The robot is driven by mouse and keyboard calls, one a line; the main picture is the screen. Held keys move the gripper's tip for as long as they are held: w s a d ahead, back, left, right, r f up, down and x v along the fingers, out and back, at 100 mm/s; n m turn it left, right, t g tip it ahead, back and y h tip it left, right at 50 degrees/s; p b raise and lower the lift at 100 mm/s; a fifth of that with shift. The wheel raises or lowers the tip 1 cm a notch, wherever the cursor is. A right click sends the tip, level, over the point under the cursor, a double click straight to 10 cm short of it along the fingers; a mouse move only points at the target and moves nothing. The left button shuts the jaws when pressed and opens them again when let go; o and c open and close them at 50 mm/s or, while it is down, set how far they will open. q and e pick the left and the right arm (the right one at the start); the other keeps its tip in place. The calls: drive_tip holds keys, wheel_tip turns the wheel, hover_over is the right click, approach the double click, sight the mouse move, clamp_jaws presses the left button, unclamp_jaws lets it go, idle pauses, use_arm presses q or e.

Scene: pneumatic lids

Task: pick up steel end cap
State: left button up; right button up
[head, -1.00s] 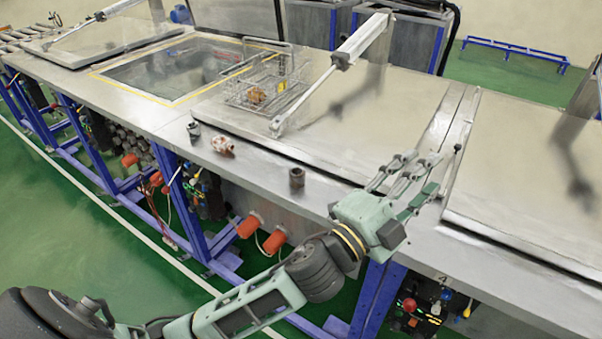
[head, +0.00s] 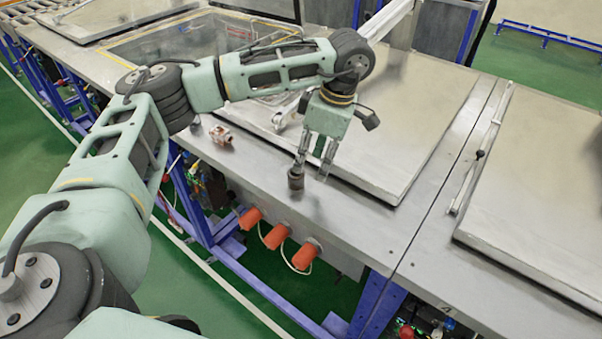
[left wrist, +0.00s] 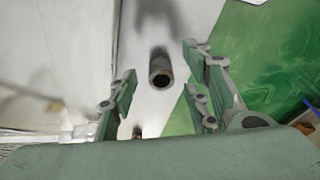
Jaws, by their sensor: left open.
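The steel end cap, a dark brownish-grey short hollow cylinder (head: 296,180), stands upright on the front strip of the steel bench. In the left wrist view the cylinder (left wrist: 160,72) shows its dark round opening, in line with the gap between the fingers. My left gripper (head: 313,168) points down with its fingers apart and nothing held. Its fingertips are close to the cylinder; one finger overlaps its top edge in the head view, and I cannot tell if they touch. The open fingers also frame the left wrist view (left wrist: 158,90). My right gripper is not in view.
A red and white fitting (head: 221,136) lies on the bench to the left of the cylinder. A large flat lid (head: 410,125) lies behind it. Orange plugs (head: 277,236) stick out below the bench's front edge. My left arm covers much of the bench's left side.

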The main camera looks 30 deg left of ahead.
sight(303, 172)
use_arm(q)
drive_tip(key=a, duration=0.1)
drive_tip(key=a+f+p, duration=0.1)
drive_tip(key=shift+s+a+f+y, duration=0.1)
drive_tip(key=shift+s+a+y, duration=0.1)
drive_tip(key=shift+a+y, duration=0.2)
drive_tip(key=p+x, duration=0.2)
drive_tip(key=x, duration=0.2)
drive_tip(key=shift+a+f, duration=0.15)
drive_tip(key=shift+f, duration=0.4)
drive_tip(key=shift+c, duration=0.4)
clamp_jaws()
